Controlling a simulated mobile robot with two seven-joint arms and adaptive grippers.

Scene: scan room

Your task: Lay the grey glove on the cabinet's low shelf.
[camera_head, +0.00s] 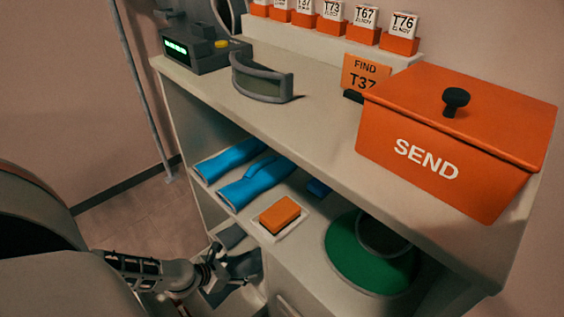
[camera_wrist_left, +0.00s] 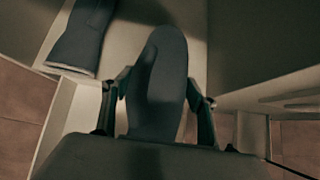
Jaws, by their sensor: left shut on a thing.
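A dark grey glove (camera_wrist_left: 163,75) is between the fingers of my left gripper (camera_wrist_left: 158,100), which is shut on it. In the head view my left gripper (camera_head: 217,272) is at the cabinet's open low shelf, and the held glove (camera_head: 246,264) points in over it. A second grey glove (camera_head: 231,235) lies on the low shelf, to the left of the held one in the left wrist view (camera_wrist_left: 78,38). The pale low shelf (camera_wrist_left: 125,45) shows between the two gloves. Whether the held glove touches the shelf, I cannot tell. My right gripper is not in view.
The shelf above holds blue gloves (camera_head: 252,184), an orange sponge on a white dish (camera_head: 280,215) and a round green item (camera_head: 362,262). On top stand an orange SEND box (camera_head: 440,135), a visor (camera_head: 262,80) and a dark device (camera_head: 196,48). A drawer front is right of the low shelf.

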